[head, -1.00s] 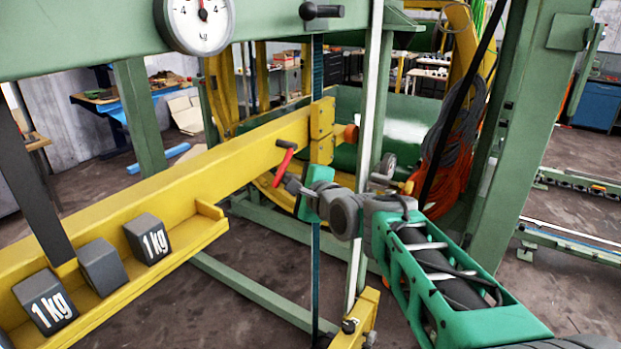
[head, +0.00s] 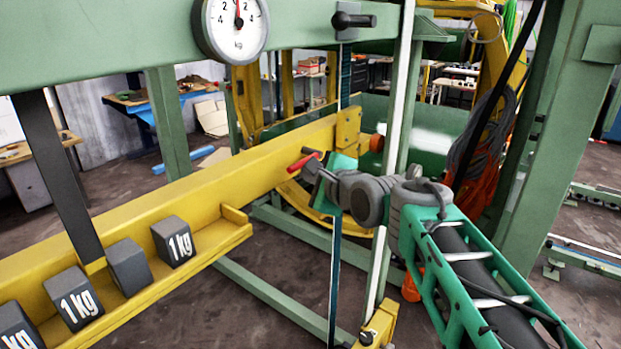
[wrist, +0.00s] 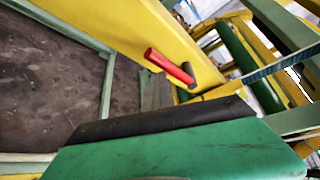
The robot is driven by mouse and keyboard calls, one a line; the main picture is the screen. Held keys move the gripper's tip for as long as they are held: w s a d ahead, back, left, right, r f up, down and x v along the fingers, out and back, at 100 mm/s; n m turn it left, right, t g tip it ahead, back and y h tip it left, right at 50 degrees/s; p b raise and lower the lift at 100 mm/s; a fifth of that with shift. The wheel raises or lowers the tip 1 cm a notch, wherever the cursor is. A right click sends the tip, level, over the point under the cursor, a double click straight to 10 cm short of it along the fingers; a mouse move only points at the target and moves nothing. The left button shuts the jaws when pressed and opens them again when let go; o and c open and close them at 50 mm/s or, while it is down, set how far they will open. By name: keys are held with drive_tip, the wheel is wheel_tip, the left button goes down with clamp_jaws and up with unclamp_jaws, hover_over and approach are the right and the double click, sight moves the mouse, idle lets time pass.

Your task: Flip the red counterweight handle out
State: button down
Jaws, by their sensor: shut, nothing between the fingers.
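The red counterweight handle (head: 303,162) is on the side of the yellow beam (head: 235,165), near its right end. In the wrist view the red handle (wrist: 168,66) sticks out from a dark pivot (wrist: 190,74). My gripper (head: 318,180) is shut and empty, just right of and below the handle in the head view, its tip very close to it. I cannot tell whether they touch. In the wrist view a green finger with a black edge (wrist: 165,130) fills the lower part, with the handle beyond it.
Several dark weights (head: 128,267) stand on the beam's yellow ledge (head: 215,243). A dial gauge (head: 236,22) hangs above on the green frame. A dark vertical strap (head: 336,275) and a pale post (head: 386,230) stand close to my arm. Open floor lies below the beam.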

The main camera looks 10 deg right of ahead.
drive_tip(key=shift+r, duration=0.8)
drive_tip(key=shift+a+r, duration=0.1)
drive_tip(key=shift+r, duration=0.1)
wheel_tip(320, 180, down, 6)
drive_tip(key=s+d+b, duration=0.1)
drive_tip(key=b, duration=0.3)
drive_tip(key=s+d+r+b, duration=0.1)
drive_tip(key=s+d+r, duration=0.4)
drive_tip(key=d, duration=0.1)
drive_tip(key=shift+s+r, duration=0.15)
drive_tip(key=shift+s, duration=0.1)
